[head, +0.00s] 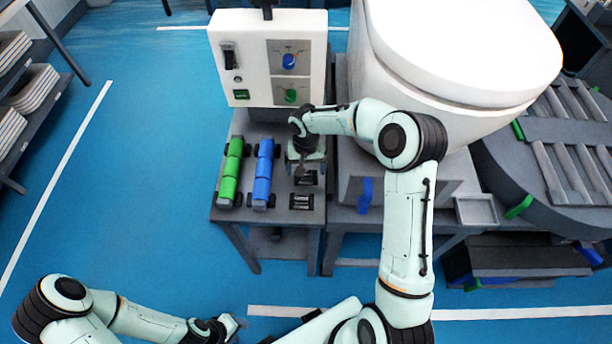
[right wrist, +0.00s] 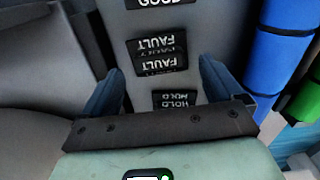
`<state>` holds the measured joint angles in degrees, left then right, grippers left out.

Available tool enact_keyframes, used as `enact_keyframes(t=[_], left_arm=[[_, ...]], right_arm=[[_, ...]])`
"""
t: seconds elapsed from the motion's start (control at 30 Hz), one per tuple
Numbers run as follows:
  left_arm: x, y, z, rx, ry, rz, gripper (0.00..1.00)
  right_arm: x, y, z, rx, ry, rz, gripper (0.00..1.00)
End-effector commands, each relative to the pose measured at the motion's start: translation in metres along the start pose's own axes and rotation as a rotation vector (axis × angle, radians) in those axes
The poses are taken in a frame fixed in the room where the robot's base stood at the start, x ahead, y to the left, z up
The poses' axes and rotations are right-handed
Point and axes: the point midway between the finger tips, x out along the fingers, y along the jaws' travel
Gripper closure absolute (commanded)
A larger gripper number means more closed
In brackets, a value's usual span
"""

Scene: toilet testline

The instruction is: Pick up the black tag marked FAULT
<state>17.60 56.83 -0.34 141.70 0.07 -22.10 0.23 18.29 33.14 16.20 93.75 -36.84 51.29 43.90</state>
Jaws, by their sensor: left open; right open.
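The black FAULT tag (right wrist: 160,56) lies flat on the grey bench top in the right wrist view, its white word printed twice. The GOOD tag (right wrist: 160,3) is above it in that view and the HOLD tag (right wrist: 174,99) below. My right gripper (right wrist: 162,66) is open, its two fingers on either side of the FAULT tag in the picture; the height gap cannot be told. In the head view my right gripper (head: 301,168) is over the bench and partly covers the tags; the FAULT tag (head: 306,178) shows beside it. My left gripper (head: 228,326) is open and empty, low over the floor.
A white control panel (head: 240,60) rises behind. A large white toilet (head: 460,50) is at the right.

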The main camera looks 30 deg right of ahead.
Motion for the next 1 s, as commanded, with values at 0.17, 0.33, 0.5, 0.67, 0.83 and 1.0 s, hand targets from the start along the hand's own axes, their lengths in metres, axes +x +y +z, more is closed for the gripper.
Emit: enact_keyframes(t=[0.17,0.33,0.5,0.67,0.83,1.0], left_arm=[[-0.001,0.001,-0.001,0.0,0.001,0.0,0.54],[-0.001,0.001,-0.001,0.0,0.001,0.0,0.54],[-0.001,0.001,-0.001,0.0,0.001,0.0,0.54],[-0.001,0.001,-0.001,0.0,0.001,0.0,0.54],[-0.001,0.001,-0.001,0.0,0.001,0.0,0.54],[-0.001,0.001,-0.001,0.0,0.001,0.0,0.54]], right_arm=[[0.016,0.001,-0.001,0.001,0.0,0.0,0.06],[0.018,0.001,-0.001,0.001,0.001,0.0,0.06],[0.017,0.001,-0.001,0.001,0.001,0.001,0.42],[0.017,0.001,-0.001,0.001,0.001,0.0,0.66],[0.017,0.001,-0.001,0.001,0.002,0.0,0.66],[0.004,0.001,-0.002,0.0,0.005,0.0,0.66]])
